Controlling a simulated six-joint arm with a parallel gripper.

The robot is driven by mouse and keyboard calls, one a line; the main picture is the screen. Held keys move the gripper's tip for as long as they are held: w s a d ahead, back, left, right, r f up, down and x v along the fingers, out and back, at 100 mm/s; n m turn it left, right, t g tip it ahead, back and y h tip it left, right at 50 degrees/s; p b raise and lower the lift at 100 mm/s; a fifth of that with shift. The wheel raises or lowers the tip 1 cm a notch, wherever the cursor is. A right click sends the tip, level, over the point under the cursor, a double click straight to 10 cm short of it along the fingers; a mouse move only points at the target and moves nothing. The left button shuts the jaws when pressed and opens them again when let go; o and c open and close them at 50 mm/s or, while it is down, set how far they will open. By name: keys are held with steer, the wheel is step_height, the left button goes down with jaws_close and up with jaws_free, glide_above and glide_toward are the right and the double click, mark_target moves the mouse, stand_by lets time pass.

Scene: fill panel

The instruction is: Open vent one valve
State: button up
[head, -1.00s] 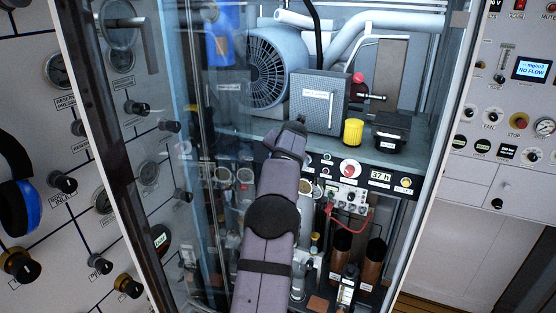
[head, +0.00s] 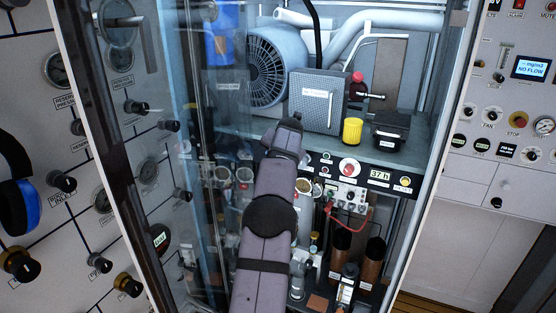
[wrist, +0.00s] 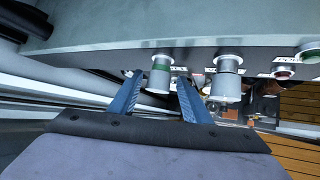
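In the wrist view my gripper (wrist: 159,80) is open, with its two blue fingers apart. A silver round valve knob with a green band (wrist: 161,76) shows between the fingertips. I cannot tell whether the fingers touch it. A second silver knob with a grey band (wrist: 228,78) is to the right, outside the fingers. The knob labels are too small to read, so I cannot tell which is vent one. In the head view my arm hides the gripper; round silver knobs (head: 245,177) show to its left on the dark panel.
A glass-sided cabinet (head: 427,180) surrounds the work area. Above the knobs a shelf holds a grey box (head: 318,103), a yellow cylinder (head: 352,131) and a black box (head: 390,131).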

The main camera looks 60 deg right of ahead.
steer(key=shift+r, duration=0.1)
steer(key=b+v, duration=0.3)
steer(key=v, duration=0.4)
steer(key=shift+a, duration=0.1)
stand_by(0.4)
steer(key=s+a+f+m+t+h+b, duration=0.2)
steer(key=s+f+m+t+h+b, duration=0.4)
steer(key=b, duration=0.9)
steer(key=w+d+r+m+t+p, duration=0.1)
steer(key=w+d+p, duration=0.3)
steer(key=w, duration=0.3)
steer(key=shift+w+d+t+y, duration=0.2)
steer(key=shift+d+t+y, duration=0.1)
steer(key=shift+d+t, duration=0.15)
